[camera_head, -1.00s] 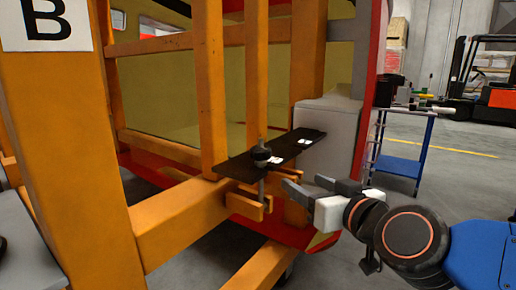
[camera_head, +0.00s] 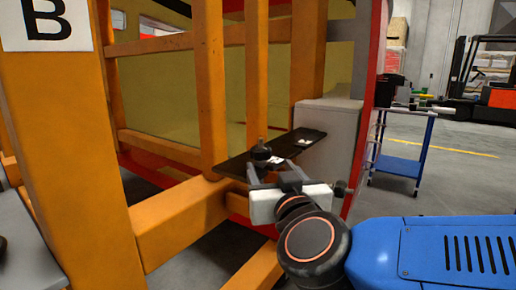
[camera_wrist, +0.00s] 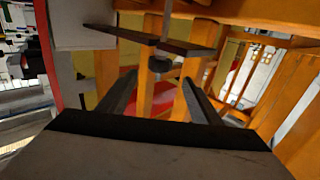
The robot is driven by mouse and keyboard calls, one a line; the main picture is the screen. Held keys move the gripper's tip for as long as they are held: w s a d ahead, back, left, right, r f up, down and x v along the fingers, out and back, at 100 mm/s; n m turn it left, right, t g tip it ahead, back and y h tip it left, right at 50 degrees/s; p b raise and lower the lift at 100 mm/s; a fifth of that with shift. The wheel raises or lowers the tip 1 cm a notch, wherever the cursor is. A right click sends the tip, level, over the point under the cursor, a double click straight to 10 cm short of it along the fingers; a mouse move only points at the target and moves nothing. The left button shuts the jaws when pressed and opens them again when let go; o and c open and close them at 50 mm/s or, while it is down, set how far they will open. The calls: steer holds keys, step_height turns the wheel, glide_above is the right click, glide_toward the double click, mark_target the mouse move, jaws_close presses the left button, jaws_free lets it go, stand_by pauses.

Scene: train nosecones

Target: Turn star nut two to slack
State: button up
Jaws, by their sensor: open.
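A black star nut (camera_head: 261,152) stands on a dark flat plate (camera_head: 233,166) fixed to the orange frame. A small white label beside it is too small to read, so I cannot tell its number. My gripper (camera_head: 274,170) is open and empty, its two fingers pointing up toward the nut from the near side. In the wrist view the dark knob (camera_wrist: 160,64) shows between and beyond the open fingers (camera_wrist: 158,80). The fingers look apart from it, though the exact gap is unclear.
Orange frame posts (camera_head: 208,90) and a lower orange beam (camera_head: 180,218) stand close to the left of my gripper. A grey box (camera_head: 330,135) is just behind the plate. A blue trolley (camera_head: 405,165) stands further right over open floor.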

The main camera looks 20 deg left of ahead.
mark_target(258, 147)
steer(key=x, duration=1.5)
steer(key=shift+w+a, duration=0.15)
steer(key=shift+w, duration=0.1)
steer(key=c, duration=1)
